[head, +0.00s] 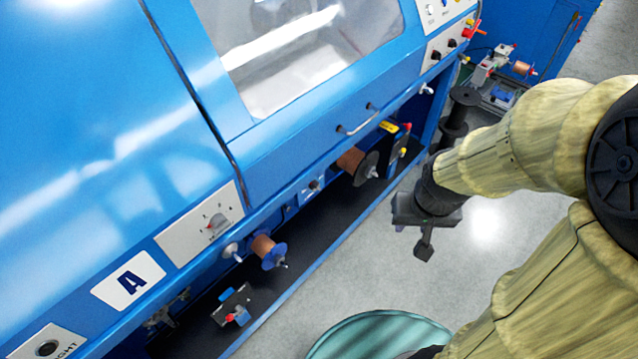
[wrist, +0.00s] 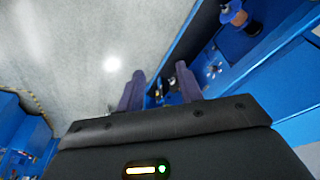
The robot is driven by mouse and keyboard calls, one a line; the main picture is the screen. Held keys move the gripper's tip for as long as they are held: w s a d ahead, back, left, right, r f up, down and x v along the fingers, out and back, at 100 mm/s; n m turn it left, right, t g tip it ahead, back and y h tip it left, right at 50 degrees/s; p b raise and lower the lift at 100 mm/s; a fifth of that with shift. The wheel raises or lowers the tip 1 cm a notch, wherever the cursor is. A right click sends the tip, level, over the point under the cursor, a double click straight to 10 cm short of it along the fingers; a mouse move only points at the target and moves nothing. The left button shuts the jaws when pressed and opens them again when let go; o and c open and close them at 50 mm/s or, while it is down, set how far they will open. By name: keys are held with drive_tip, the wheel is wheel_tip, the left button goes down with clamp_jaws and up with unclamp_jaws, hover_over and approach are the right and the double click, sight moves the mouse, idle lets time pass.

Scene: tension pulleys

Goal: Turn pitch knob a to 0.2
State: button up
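A white dial panel (head: 199,223) is on the slanted blue machine front, just right of a white plate with a large letter A (head: 128,281). On it is a small grey knob (head: 217,224) with a red mark and scale marks around it, too small to read. I take it to be pitch knob a; I do not make it out in the wrist view. My gripper (head: 424,245) hangs over the grey floor in front of the machine, well right of the knob and touching nothing. In the wrist view its two fingers (wrist: 160,92) are apart with nothing between them.
A copper spool on a blue flange (head: 268,250) sits below the panel, and another with a black flange (head: 356,164) is farther right. A metal handle (head: 358,124) sticks out of the machine. A round teal object (head: 385,335) stands on the floor. Open floor lies beneath my gripper.

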drive_tip(key=shift+w+a, duration=0.15)
drive_tip(key=shift+w, duration=0.25)
drive_tip(key=shift+o, duration=1.3)
drive_tip(key=shift+s, duration=0.2)
drive_tip(key=shift+o, duration=1)
drive_tip(key=shift+w+f+b, duration=0.1)
drive_tip(key=shift+f+b, duration=0.15)
drive_tip(key=shift+b, duration=0.05)
drive_tip(key=w+f+n+t+y+b, duration=0.3)
drive_tip(key=w+f+t+b, duration=0.5)
drive_tip(key=w+f+b, duration=1.35)
drive_tip(key=w+a+f+n+y+b, duration=0.2)
drive_tip(key=f+y+b, duration=0.3)
drive_tip(key=f+b, duration=0.3)
drive_tip(key=w+a+f+n+y+b, duration=0.2)
drive_tip(key=a+f+n+y+b, duration=0.3)
drive_tip(key=f+b, duration=0.3)
drive_tip(key=shift+w+f+y+b, duration=0.3)
drive_tip(key=shift+w+f+y, duration=0.1)
drive_tip(key=shift+f+y, duration=0.3)
drive_tip(key=shift+n, duration=0.3)
